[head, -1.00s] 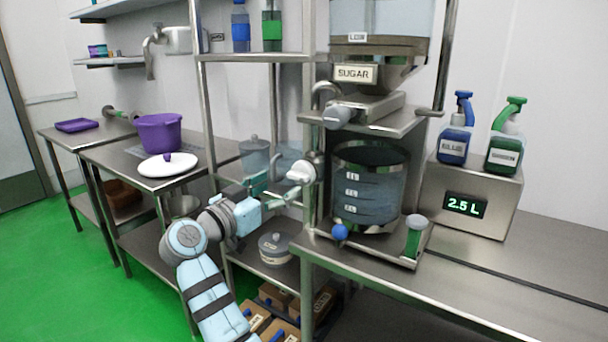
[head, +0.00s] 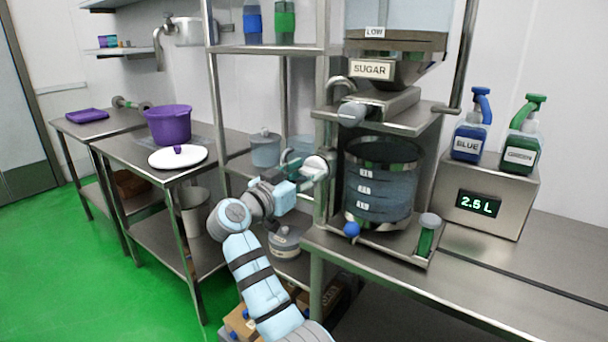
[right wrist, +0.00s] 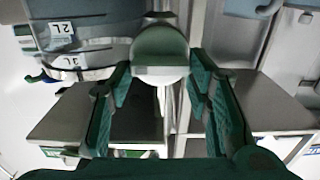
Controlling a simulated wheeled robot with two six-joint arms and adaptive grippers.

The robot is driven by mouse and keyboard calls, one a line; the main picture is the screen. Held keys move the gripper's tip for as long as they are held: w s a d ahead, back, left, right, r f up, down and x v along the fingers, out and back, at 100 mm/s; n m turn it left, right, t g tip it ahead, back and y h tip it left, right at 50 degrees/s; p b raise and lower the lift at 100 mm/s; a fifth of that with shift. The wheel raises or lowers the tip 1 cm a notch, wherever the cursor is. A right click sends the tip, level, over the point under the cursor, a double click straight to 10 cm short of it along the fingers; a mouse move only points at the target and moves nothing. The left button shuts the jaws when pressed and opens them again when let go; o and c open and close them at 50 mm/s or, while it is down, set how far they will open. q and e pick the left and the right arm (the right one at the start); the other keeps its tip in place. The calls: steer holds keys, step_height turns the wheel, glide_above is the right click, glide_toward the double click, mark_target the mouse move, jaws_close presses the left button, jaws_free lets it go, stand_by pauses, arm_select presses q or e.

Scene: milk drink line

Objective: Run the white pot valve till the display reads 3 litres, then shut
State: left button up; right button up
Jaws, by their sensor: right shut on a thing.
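The white pot valve (head: 317,168) is a round pale knob at the left side of the clear pot (head: 380,190), by the metal post. My right gripper (head: 300,174) is shut on it; in the right wrist view its two dark green fingers (right wrist: 158,80) stand either side of the round knob (right wrist: 160,48). The contact itself is partly hidden. The pot has litre marks and bluish contents; the exact level is hard to tell. The display (head: 479,204) reads 2.5 L. My left gripper is not in view.
A blue knob (head: 352,229) and a green-bodied valve (head: 427,236) sit at the pot's base. The sugar hopper (head: 385,70) hangs above. Blue (head: 470,135) and green (head: 522,140) bottles stand on the display box. The counter at right is bare.

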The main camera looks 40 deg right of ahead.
steer(key=shift+r+n+p, duration=0.1)
steer(key=shift+n+p, duration=1.1)
steer(key=shift+n, duration=0.4)
steer(key=shift+w+n+p, duration=0.1)
steer(key=shift+n+p, duration=0.8)
steer(key=shift+n, duration=0.4)
steer(key=shift+f, duration=0.2)
steer(key=o, duration=1.2)
steer(key=shift+c, duration=0.2)
